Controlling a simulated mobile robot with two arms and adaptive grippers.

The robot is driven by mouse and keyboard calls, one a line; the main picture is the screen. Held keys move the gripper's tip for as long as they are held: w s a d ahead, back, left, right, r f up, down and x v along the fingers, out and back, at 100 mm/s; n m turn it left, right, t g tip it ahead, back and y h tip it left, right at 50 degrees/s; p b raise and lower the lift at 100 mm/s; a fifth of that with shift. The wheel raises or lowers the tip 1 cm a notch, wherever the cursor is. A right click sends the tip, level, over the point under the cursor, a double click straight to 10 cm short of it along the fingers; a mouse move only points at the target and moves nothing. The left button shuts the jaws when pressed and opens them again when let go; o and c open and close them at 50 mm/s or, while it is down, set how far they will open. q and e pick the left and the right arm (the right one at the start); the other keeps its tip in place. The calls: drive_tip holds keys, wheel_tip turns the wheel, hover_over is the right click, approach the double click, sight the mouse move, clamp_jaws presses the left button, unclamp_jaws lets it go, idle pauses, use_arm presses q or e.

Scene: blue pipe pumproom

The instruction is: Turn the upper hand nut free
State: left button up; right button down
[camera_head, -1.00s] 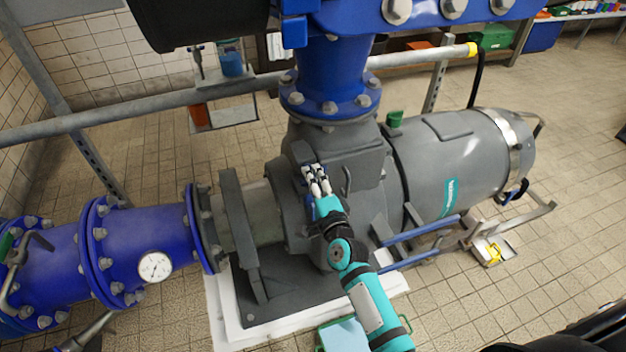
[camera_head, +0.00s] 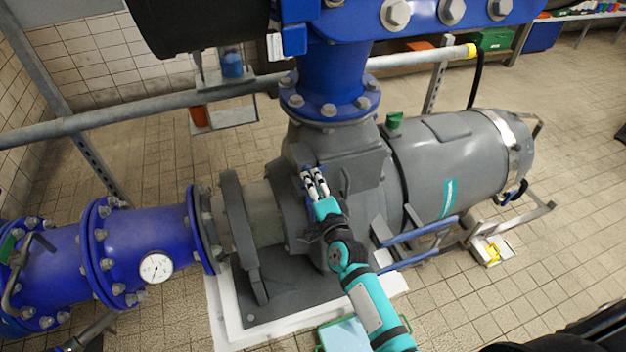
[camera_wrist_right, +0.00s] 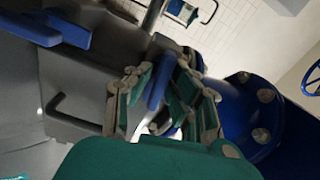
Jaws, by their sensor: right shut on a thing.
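The grey pump housing (camera_head: 358,172) stands in the middle of the head view. My right gripper (camera_head: 314,180) reaches its front from below, its white-and-black fingertips against the housing beside a small grey bow handle (camera_head: 347,181). The bow handle (camera_wrist_right: 72,112) shows to the left there. My left gripper is not in view.
A blue flanged pipe (camera_head: 332,80) rises above the housing. A blue pipe with a round gauge (camera_head: 156,267) lies to the left. The grey motor (camera_head: 460,160) is to the right, with blue bars (camera_head: 425,243) below it.

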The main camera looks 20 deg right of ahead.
drive_tip(key=n+p, duration=0.2)
drive_tip(key=n, duration=0.2)
drive_tip(key=shift+n, duration=0.3)
drive_tip(key=n+p, duration=0.1)
drive_tip(key=n, duration=0.2)
drive_tip(key=shift+n+p, duration=0.3)
drive_tip(key=shift+p, duration=0.05)
drive_tip(key=n+p, duration=0.1)
drive_tip(key=n, duration=0.2)
drive_tip(key=shift+n, duration=0.3)
drive_tip(key=n+p, duration=0.1)
drive_tip(key=n, duration=0.3)
drive_tip(key=shift+n, duration=0.3)
drive_tip(key=c, duration=1.4)
unclamp_jaws()
drive_tip(key=shift+o, duration=0.2)
